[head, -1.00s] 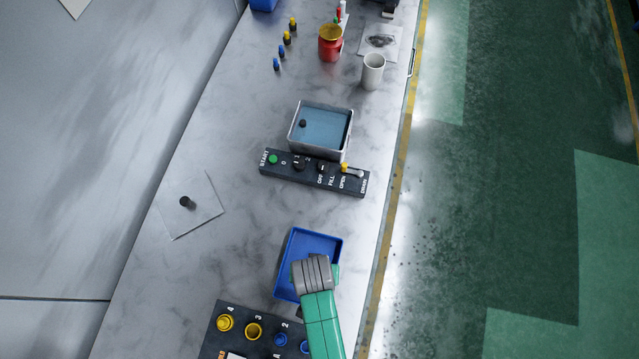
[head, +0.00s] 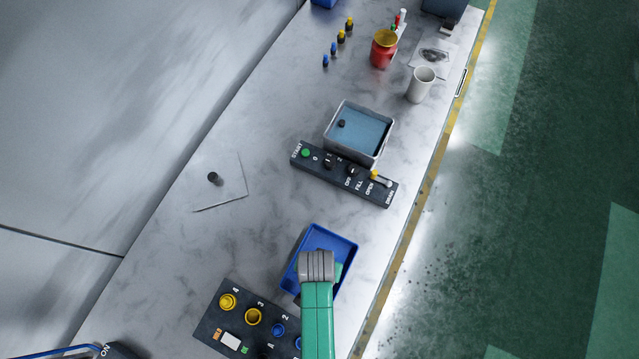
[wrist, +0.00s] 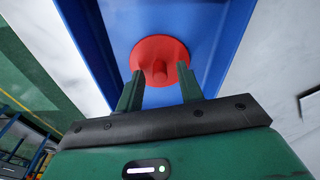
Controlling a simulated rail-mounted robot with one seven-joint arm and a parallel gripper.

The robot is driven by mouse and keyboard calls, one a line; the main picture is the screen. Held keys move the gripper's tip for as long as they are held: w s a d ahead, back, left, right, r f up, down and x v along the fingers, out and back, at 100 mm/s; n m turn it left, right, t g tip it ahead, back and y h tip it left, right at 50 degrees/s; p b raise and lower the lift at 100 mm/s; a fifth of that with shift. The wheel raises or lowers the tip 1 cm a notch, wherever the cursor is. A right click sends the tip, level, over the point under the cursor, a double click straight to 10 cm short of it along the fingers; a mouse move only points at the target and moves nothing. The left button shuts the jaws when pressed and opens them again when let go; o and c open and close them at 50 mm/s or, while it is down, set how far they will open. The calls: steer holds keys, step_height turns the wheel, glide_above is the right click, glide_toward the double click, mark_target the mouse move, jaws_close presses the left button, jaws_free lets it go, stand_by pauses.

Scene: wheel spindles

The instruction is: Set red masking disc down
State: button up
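The red masking disc (wrist: 160,62) shows in the wrist view against the blue tray (wrist: 215,50), with a small red knob standing up from its middle. It appears to lie on the tray floor. My gripper (wrist: 160,80) is open. Its two green fingers stand apart, one on each side of the knob, and I see a gap between knob and fingers. In the head view, my arm's grey wrist covers part of the blue tray (head: 350,252), and the disc is hidden there.
A black panel (head: 205,330) with yellow and blue cups stands in front of the tray. A switch box (head: 330,172) and a water-filled basin (head: 360,130) stand behind it. A white mug (head: 421,85) and a red jar (head: 383,50) are farther back.

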steer(key=shift+r, duration=0.1)
step_height(320, 180, up, 12)
steer(key=s+p, duration=0.1)
steer(key=shift+s+a, duration=0.15)
steer(key=shift+s, duration=0.05)
stand_by(0.3)
